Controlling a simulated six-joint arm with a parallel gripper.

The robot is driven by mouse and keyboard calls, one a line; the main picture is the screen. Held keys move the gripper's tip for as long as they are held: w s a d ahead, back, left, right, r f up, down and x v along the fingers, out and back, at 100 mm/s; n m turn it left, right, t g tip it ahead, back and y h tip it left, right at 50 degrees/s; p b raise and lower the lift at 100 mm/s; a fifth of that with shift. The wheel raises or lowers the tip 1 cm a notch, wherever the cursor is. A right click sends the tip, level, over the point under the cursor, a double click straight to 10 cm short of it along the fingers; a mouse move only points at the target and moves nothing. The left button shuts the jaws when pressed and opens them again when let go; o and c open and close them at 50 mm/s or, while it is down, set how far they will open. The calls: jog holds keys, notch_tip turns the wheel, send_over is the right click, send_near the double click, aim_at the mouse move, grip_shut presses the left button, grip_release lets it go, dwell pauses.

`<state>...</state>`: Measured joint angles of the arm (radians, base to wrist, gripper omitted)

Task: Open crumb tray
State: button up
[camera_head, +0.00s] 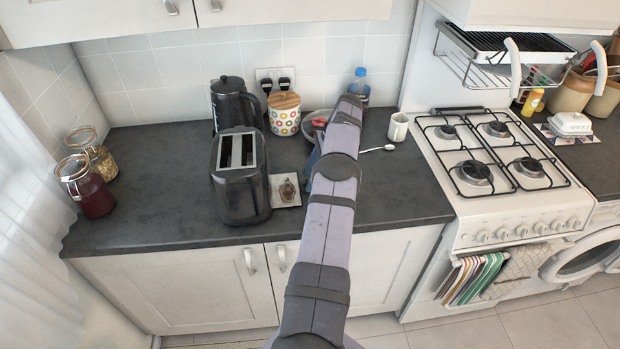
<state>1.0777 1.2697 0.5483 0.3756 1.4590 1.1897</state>
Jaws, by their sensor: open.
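A black toaster (240,180) with two slots on top stands on the dark counter, left of my arm. A small pale square piece (286,190) with a brown patch on it lies against or beside the toaster's right side. I cannot tell whether it is the crumb tray or a separate dish, and no other crumb tray is clear. My arm reaches up across the middle of the view, to the right of the toaster. My gripper is not clearly visible; the arm hides the area behind it. A bluish shape shows at the arm's left edge, too hidden to identify.
A black kettle (234,103) and a dotted canister (284,114) stand behind the toaster. A bowl (312,124) and a white mug (398,127) are near the arm. Glass jars (88,190) stand far left. A gas hob (498,155) is right. Counter left of the toaster is clear.

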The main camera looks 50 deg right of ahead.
jog(key=p+v, duration=0.5)
jog(key=v, duration=0.1)
jog(key=shift+r, duration=0.25)
jog(key=shift+s, duration=0.1)
dwell(0.5)
